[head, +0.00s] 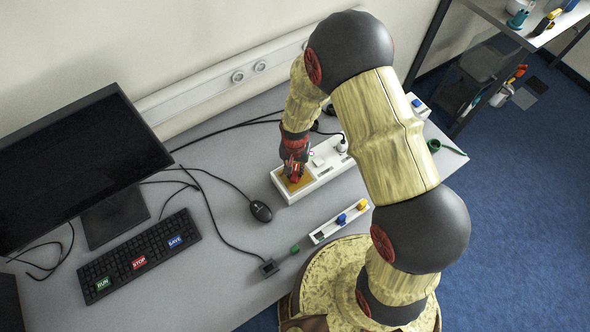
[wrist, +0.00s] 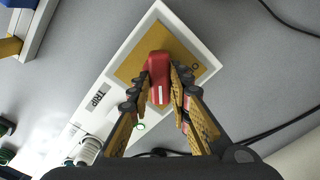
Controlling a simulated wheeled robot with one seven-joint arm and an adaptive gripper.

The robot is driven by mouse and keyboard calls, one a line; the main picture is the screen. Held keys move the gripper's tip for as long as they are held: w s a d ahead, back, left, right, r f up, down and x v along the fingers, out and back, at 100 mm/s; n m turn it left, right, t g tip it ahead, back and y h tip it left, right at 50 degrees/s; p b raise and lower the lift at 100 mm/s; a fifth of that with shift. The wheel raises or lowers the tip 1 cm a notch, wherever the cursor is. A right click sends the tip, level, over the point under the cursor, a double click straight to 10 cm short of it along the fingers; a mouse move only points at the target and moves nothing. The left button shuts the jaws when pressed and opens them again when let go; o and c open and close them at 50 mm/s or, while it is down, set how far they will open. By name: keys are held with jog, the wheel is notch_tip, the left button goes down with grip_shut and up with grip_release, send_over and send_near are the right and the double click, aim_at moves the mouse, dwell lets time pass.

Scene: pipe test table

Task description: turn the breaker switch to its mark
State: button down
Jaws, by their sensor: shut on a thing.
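The breaker switch is a red handle (wrist: 158,79) on a yellow plate at the end of a white panel (wrist: 118,67). In the wrist view my gripper (wrist: 160,78) has one finger on each side of the handle and is shut on it. A white line runs along the handle's near part. The word TRIP is printed on the panel. In the head view the red switch (head: 293,175) is partly hidden by my gripper (head: 294,168).
A mouse (head: 261,211), keyboard (head: 139,257) and monitor (head: 80,165) stand to the left. A white strip with coloured pieces (head: 339,222) lies in front of the panel. Cables run behind the panel. Grey table is clear between the mouse and the panel.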

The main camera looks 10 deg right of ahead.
aim_at(295, 171)
dwell(0.3)
jog(key=c, duration=1.6)
grip_release()
jog(key=shift+c, duration=0.2)
notch_tip(295, 171, up, 12)
